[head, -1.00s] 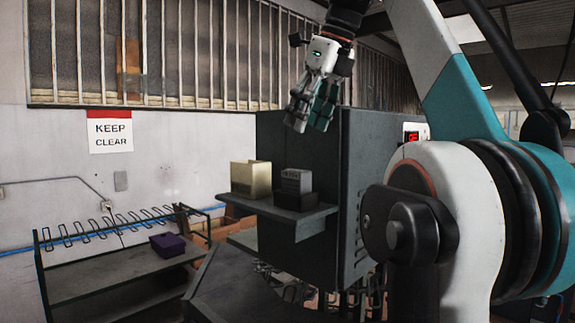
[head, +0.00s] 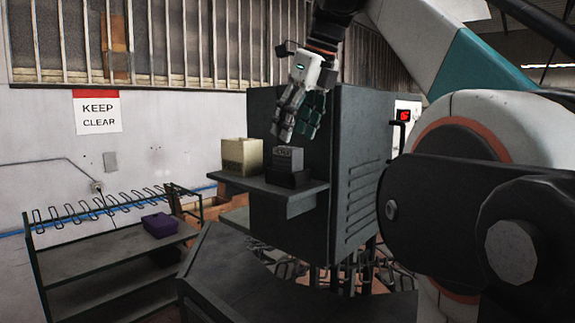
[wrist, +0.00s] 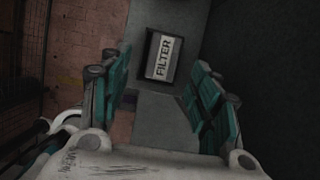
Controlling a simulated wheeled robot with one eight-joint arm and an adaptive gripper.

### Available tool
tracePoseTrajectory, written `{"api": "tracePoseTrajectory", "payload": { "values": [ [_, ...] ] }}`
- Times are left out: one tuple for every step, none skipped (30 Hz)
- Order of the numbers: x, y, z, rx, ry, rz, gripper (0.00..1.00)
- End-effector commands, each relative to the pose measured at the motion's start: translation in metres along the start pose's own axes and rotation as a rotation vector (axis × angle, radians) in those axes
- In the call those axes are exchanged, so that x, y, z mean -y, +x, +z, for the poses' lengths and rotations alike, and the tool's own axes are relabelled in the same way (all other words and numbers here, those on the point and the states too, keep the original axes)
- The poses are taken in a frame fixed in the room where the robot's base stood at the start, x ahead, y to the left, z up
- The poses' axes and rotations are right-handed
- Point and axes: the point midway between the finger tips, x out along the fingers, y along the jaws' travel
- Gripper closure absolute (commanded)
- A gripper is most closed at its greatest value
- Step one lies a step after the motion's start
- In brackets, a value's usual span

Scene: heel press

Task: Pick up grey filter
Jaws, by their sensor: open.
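The grey filter (head: 288,160) is a small block standing in a dark holder (head: 287,178) on the shelf of the dark machine. In the wrist view its top, the label reading "FILTER" (wrist: 163,57), faces my camera inside a dark rim. My gripper (head: 291,136) hangs above the filter in the head view, fingers pointing down and slightly left. In the wrist view the teal fingers (wrist: 158,100) are spread wide with nothing between their tips, and the filter lies beyond them, roughly midway between the two sides.
A cream box (head: 241,157) stands on the shelf (head: 310,190) just left of the filter. The dark machine cabinet (head: 365,150) rises close behind and right. A purple box (head: 160,224) sits on a lower rack (head: 85,256) at the left. The air above the shelf's front is free.

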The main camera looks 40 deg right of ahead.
Motion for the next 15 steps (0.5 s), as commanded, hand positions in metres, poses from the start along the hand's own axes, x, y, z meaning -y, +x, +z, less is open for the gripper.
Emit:
{"api": "tracePoseTrajectory", "payload": {
  "values": [
    [0.000, 0.003, 0.001, 0.000, 0.000, 0.000, 0.43],
    [0.001, 0.005, 0.001, 0.000, -0.001, 0.000, 0.43],
    [0.001, 0.009, 0.001, 0.000, -0.001, 0.000, 0.43],
    [0.001, 0.012, 0.002, 0.000, -0.001, 0.000, 0.43],
    [0.002, 0.016, 0.002, 0.000, -0.001, 0.000, 0.43],
    [0.003, 0.021, 0.003, 0.000, 0.000, 0.000, 0.43],
    [0.003, 0.024, 0.003, 0.000, 0.000, 0.000, 0.43],
    [0.003, 0.028, 0.003, 0.000, 0.000, 0.000, 0.43],
    [0.003, 0.033, 0.003, 0.000, 0.000, 0.000, 0.43],
    [0.003, 0.037, 0.003, 0.000, 0.000, 0.000, 0.43],
    [0.003, 0.040, 0.003, 0.000, 0.000, 0.000, 0.43],
    [0.003, 0.043, 0.003, 0.000, 0.000, 0.000, 0.43],
    [0.003, 0.045, 0.003, 0.000, 0.000, 0.000, 0.43],
    [0.003, 0.047, 0.002, 0.000, 0.000, 0.000, 0.43],
    [0.003, 0.049, 0.002, 0.000, 0.000, 0.000, 0.43]
  ]
}}
